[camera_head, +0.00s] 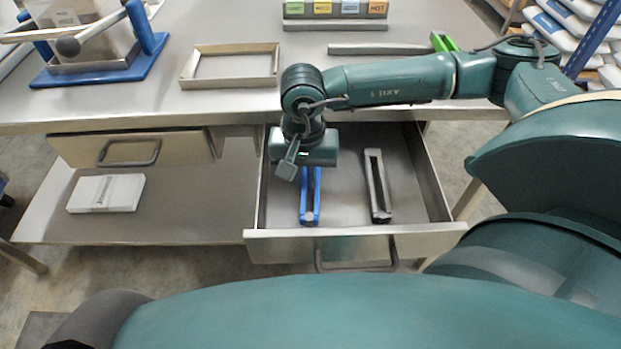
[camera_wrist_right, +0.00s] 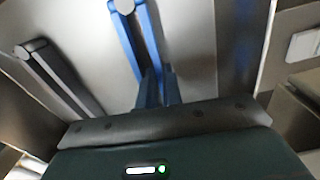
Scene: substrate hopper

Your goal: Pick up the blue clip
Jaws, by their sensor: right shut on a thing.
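The blue clip (camera_head: 309,205) is a long, narrow blue piece in the open drawer (camera_head: 345,225). Its near part shows below my right gripper (camera_head: 312,172); the rest is hidden under the gripper body. In the right wrist view, the blue clip (camera_wrist_right: 126,35) runs up from between the fingers of my right gripper (camera_wrist_right: 158,78), which are shut on it. I cannot tell whether the clip is clear of the drawer floor. My left gripper is not in view.
A grey and black clip (camera_head: 377,186) lies to the right in the same drawer, apart from the blue one. The drawer walls stand close around. On the worktop are an empty tray (camera_head: 230,83) and a blue-based stand (camera_head: 100,68). A white pack (camera_head: 106,193) lies on the lower shelf.

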